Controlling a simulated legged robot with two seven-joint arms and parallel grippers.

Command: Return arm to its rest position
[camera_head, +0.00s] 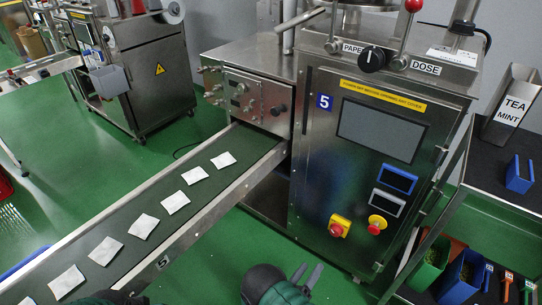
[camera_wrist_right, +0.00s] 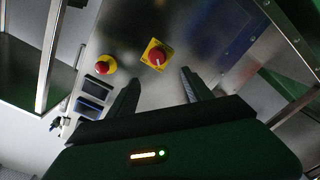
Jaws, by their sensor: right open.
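My right gripper (camera_head: 309,270) is at the bottom of the head view, low in front of the packing machine (camera_head: 338,185). Its two dark fingers are apart with nothing between them. The right wrist view also shows the open fingers (camera_wrist_right: 160,80), with the machine's bare steel front beyond them. The red emergency button (camera_head: 377,224) and the red and yellow switch (camera_head: 339,226) are apart from the fingers. Of my left arm, only a dark green part shows at the bottom edge of the head view; its fingers cannot be made out.
A conveyor (camera_head: 118,226) carrying several white teabags runs from the machine to the lower left. At right, a shelf holds a TEA MINT container (camera_head: 510,104) and a blue holder (camera_head: 518,178). Coloured bins (camera_head: 428,262) stand below.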

